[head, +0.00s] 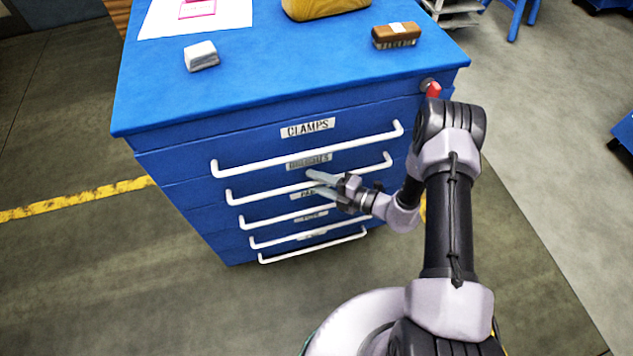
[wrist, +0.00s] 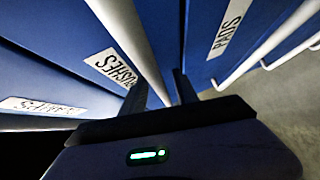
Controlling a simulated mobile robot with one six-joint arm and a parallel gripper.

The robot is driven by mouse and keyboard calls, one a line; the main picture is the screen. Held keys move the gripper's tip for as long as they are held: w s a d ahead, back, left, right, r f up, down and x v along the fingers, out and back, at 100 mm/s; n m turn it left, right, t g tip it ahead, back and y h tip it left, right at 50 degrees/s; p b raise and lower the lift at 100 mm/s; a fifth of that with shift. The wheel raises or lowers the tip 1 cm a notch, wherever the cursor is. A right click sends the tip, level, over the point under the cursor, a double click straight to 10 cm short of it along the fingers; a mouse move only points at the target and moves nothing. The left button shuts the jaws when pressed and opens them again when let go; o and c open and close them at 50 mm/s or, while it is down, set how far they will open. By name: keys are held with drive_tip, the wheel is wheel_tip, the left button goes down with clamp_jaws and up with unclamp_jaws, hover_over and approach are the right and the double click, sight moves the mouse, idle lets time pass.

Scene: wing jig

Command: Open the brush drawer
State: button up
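The brush drawer (head: 275,173) is the second drawer down in the blue cabinet, below the one marked CLAMPS. It looks flush with the drawers around it. Its label (head: 309,160) also shows in the wrist view (wrist: 112,66). Its white bar handle (head: 255,193) runs across the front. My gripper (head: 318,183) is at the middle of this handle with its fingers apart. In the wrist view, the handle (wrist: 130,45) runs down between the two fingers (wrist: 160,92). Contact between fingers and bar cannot be made out.
The clamps drawer handle (head: 300,155) is just above my gripper, and the pads drawer handle (head: 275,218) just below. On the cabinet top (head: 270,70) lie a white block (head: 201,56), a brown brush (head: 396,36) and a yellow item (head: 322,7). The floor left of the cabinet is clear.

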clamp_jaws()
idle(1.4)
